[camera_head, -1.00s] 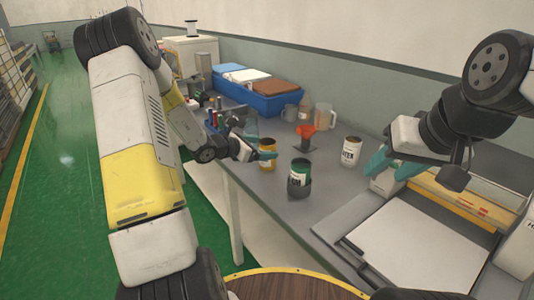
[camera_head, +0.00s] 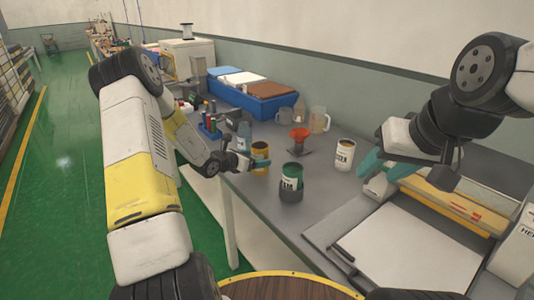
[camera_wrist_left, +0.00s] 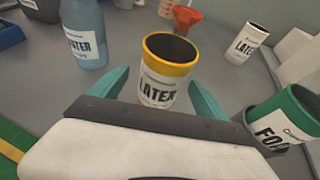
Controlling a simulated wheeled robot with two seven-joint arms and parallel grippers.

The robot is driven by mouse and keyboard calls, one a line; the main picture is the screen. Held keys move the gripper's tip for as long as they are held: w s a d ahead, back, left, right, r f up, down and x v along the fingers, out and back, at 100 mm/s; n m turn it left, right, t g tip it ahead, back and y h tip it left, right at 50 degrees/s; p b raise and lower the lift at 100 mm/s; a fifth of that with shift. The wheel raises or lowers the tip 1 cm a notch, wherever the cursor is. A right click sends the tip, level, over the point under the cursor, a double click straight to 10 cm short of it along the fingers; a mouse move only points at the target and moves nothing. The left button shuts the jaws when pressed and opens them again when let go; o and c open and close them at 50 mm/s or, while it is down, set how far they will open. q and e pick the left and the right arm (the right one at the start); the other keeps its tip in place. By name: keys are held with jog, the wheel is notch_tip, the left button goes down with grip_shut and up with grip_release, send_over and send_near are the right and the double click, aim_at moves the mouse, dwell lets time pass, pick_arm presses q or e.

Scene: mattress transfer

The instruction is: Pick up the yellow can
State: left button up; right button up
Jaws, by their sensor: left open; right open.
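The yellow can (camera_head: 261,159) stands upright on the grey bench; it has a yellow rim, a white label and an open dark top. In the left wrist view the yellow can (camera_wrist_left: 166,72) stands between the two teal fingers of my left gripper (camera_wrist_left: 160,92), which are open on either side of it with gaps showing. In the head view my left gripper (camera_head: 248,163) is at the can's left side, its fingers partly hidden. My right gripper (camera_head: 385,172) is open and empty over the right part of the bench, away from the can.
A green can (camera_head: 292,177) in a dark holder stands close to the right of the yellow can. A white can (camera_head: 344,155), a red funnel (camera_head: 300,135) and a blue bottle (camera_wrist_left: 84,34) stand nearby. A blue crate (camera_head: 265,107) is at the back. A white board (camera_head: 410,250) lies at right.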

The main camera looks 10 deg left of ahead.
aim_at(261, 159)
pick_arm(q)
jog(key=x, duration=0.3)
jog(key=shift+w+d+f, duration=0.15)
jog(key=shift+d+f, duration=0.05)
jog(key=shift+f, duration=0.1)
jog(key=c, duration=1.7)
jog(key=shift+o, duration=0.2)
jog(key=shift+r, duration=0.25)
